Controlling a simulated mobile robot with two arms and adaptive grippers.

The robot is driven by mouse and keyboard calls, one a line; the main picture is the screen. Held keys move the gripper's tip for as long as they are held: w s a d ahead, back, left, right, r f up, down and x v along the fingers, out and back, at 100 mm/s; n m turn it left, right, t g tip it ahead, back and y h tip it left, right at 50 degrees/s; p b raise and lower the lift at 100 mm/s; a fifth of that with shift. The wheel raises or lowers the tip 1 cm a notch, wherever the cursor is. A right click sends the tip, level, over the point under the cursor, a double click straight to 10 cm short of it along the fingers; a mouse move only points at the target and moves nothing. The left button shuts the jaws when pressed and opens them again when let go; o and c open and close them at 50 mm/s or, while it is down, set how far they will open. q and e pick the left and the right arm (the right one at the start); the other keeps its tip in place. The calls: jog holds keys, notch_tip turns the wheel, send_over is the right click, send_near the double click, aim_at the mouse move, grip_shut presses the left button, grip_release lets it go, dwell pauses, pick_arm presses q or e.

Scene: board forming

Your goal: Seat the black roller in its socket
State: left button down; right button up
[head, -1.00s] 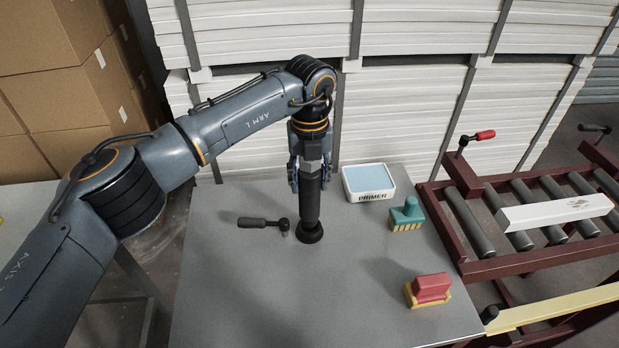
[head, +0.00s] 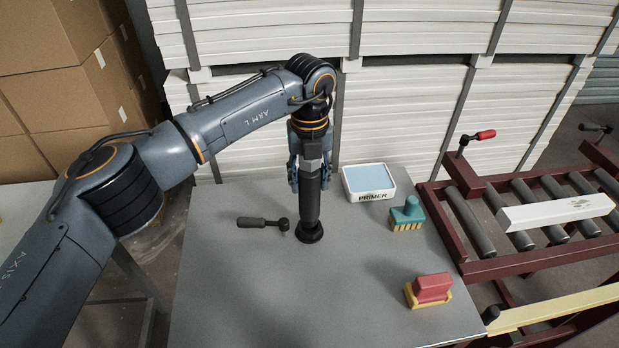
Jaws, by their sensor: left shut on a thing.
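The black roller (head: 309,207) is an upright dark cylinder in the middle of the grey table. My left gripper (head: 309,180) comes down from above and is shut on its upper part. The roller's lower end meets a round black flared base (head: 310,237) on the table, which looks like the socket. I cannot tell from this angle how deep the roller sits in it. The roller looks about upright. My right gripper is not in view.
A black-handled tool (head: 264,222) lies just left of the roller. A white primer tray (head: 369,197), a green brush (head: 407,213) and a red block on a yellow base (head: 430,289) stand to the right. A roller conveyor (head: 480,267) is beyond the table's right edge. The front table is clear.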

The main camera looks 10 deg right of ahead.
pick_arm(q)
jog(key=shift+f+b, duration=1.3)
jog(key=shift+f, duration=0.35)
jog(key=c, duration=0.6)
grip_release()
notch_tip(320, 180, up, 12)
jog(key=shift+r, duration=0.1)
jog(key=shift+s, duration=0.1)
